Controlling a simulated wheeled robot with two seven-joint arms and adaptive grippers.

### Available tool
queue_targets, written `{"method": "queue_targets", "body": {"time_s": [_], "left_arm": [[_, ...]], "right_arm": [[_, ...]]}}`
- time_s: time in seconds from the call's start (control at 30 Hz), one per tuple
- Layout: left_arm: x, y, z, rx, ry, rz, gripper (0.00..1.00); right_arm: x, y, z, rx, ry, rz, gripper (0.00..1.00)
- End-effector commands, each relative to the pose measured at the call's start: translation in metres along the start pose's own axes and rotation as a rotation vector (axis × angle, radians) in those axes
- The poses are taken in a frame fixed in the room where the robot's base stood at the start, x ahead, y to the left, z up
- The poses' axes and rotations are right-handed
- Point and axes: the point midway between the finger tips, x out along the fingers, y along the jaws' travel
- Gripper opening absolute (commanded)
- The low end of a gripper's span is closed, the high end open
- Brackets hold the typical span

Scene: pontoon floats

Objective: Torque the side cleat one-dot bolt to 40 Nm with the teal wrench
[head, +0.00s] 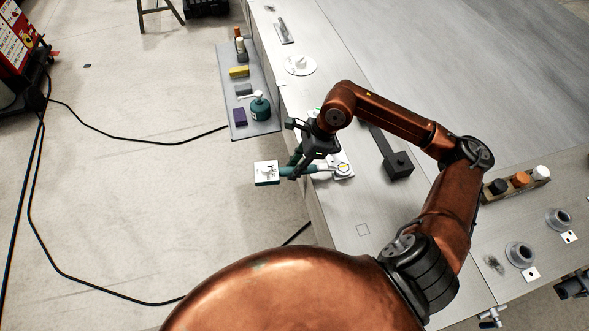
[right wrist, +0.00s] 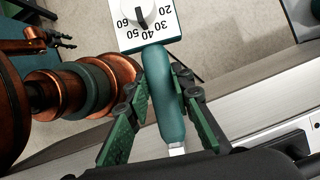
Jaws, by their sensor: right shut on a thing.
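The teal wrench (head: 284,171) lies level across the edge of the grey deck. Its square white dial box (head: 266,170) hangs out past the edge, and its head end reaches the pale side cleat (head: 343,170) on the deck. I cannot tell whether the head is seated on a bolt, and no dot mark is readable. My right gripper (head: 300,167) is shut on the wrench handle. The right wrist view shows the green finger pads on both sides of the handle (right wrist: 165,100). The dial (right wrist: 148,25) there has its black pointer near 40.
A grey side shelf (head: 240,122) holds a teal bottle (head: 260,107), a yellow block (head: 239,72) and other small items. A black block with a bar (head: 397,164) lies right of the cleat. A rack (head: 517,187) with coloured caps stands farther right. Deck below the cleat is mostly clear.

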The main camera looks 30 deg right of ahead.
Motion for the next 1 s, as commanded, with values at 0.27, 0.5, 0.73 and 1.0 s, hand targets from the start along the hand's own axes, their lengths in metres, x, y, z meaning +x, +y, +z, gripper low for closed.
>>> {"method": "queue_targets", "body": {"time_s": [0.27, 0.5, 0.73, 1.0], "left_arm": [[0.0, 0.0, 0.0, 0.0, 0.0, 0.0, 0.4], [0.001, 0.0, 0.0, 0.0, 0.0, 0.0, 0.4], [0.003, 0.0, 0.001, 0.0, 0.0, 0.0, 0.4], [0.005, 0.0, 0.001, 0.0, -0.001, 0.0, 0.4]], "right_arm": [[-0.001, -0.002, 0.001, 0.008, -0.003, -0.006, 0.0], [-0.001, -0.003, 0.001, 0.014, -0.003, -0.008, 0.0], [-0.001, -0.008, 0.001, 0.046, -0.003, -0.022, 0.0], [-0.001, -0.015, 0.001, 0.086, -0.004, -0.039, 0.0]]}}
